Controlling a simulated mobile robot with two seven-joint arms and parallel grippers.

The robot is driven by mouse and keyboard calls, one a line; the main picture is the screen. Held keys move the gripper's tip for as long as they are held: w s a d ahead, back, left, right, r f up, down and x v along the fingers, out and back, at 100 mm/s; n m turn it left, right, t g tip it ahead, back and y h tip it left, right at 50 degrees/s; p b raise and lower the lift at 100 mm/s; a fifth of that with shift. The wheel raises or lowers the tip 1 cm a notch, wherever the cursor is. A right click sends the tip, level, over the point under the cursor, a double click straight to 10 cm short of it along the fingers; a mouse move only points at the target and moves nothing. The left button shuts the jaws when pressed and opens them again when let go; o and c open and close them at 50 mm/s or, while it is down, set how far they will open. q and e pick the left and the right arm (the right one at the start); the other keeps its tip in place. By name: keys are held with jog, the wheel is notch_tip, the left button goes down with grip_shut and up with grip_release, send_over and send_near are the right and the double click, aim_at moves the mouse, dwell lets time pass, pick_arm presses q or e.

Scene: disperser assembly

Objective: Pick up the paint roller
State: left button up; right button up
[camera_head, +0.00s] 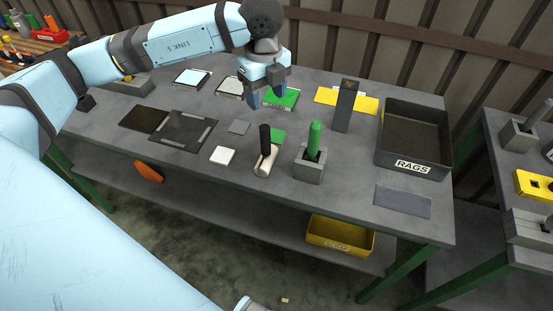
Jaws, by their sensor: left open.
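The paint roller appears to be the tool with an upright black handle (265,139) and a cream roller part (266,161). It is on the grey table, left of a grey block holder. My left gripper (268,98) is open and hangs above the table, behind the roller and apart from it. Its fingers point down beside a green pad (284,99) and hide part of it. Nothing shows between the fingers. My right gripper is not in view.
A green-handled tool (314,138) stands in the grey block holder (309,170), close right of the roller. A tall dark post (345,107) stands behind it. A RAGS bin (412,166) is at right. A white square (222,156) lies left of the roller.

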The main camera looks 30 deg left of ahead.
aim_at(265, 128)
pick_arm(q)
jog(key=f, duration=0.7)
jog(key=shift+a, duration=0.4)
jog(key=shift+f, duration=0.65)
jog(key=shift+f+p, duration=0.75)
jog(key=shift+f, duration=1.9)
jog(key=c, duration=1)
